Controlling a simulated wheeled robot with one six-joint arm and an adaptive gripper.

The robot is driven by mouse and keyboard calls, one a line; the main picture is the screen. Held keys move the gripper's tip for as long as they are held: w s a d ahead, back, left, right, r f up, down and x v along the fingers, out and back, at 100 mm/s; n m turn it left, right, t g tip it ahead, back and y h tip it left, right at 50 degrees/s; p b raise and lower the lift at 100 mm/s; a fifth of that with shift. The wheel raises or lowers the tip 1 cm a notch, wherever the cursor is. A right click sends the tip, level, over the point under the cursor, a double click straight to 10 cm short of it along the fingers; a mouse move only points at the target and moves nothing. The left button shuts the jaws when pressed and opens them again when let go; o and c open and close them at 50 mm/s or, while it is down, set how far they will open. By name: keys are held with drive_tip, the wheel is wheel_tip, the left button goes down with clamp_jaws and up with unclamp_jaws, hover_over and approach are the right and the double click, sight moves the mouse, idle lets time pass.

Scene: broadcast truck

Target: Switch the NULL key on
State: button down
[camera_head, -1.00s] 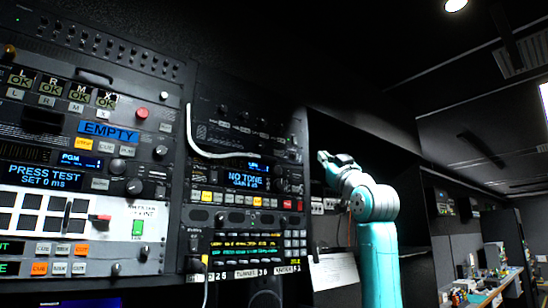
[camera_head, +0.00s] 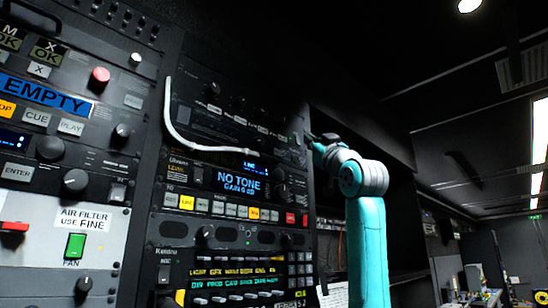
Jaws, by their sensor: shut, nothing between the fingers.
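A rack unit with a blue display (camera_head: 240,181) reading "NO TONE" and "LINE" faces me in the middle. Below the display is a row of small keys (camera_head: 236,209), with yellow, white, orange and red caps. Their lettering is mostly too small to read, and I cannot tell which key is NULL. My gripper (camera_head: 309,138) is shut and empty at the rack's right edge, right of and above the display. Its dark fingers are small against the dark rack, and I cannot tell whether they touch anything.
A white cable (camera_head: 185,138) loops down the panel above the display. Left are a blue "EMPTY" display (camera_head: 40,93), a red button (camera_head: 101,75) and a green FAN switch (camera_head: 75,245). A lower unit (camera_head: 235,284) has lit text rows. Dark open shelves lie behind my arm.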

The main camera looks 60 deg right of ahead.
drive_tip(key=shift+w+d, duration=0.35)
drive_tip(key=shift+w, duration=1.05)
drive_tip(key=shift+w+d, duration=0.35)
drive_tip(key=shift+w, duration=1.1)
drive_tip(key=shift+w+d, duration=0.35)
drive_tip(key=shift+w, duration=1.05)
drive_tip(key=shift+w, duration=0.1)
drive_tip(key=shift+w, duration=0.3)
drive_tip(key=shift+w+d, duration=0.15)
drive_tip(key=shift+w, duration=0.2)
drive_tip(key=shift+s, duration=0.75)
drive_tip(key=shift+s+a, duration=0.25)
drive_tip(key=shift+s, duration=0.55)
drive_tip(key=shift+s+a, duration=0.25)
drive_tip(key=shift+s, duration=0.6)
drive_tip(key=shift+s+a, duration=0.25)
drive_tip(key=shift+s, duration=0.55)
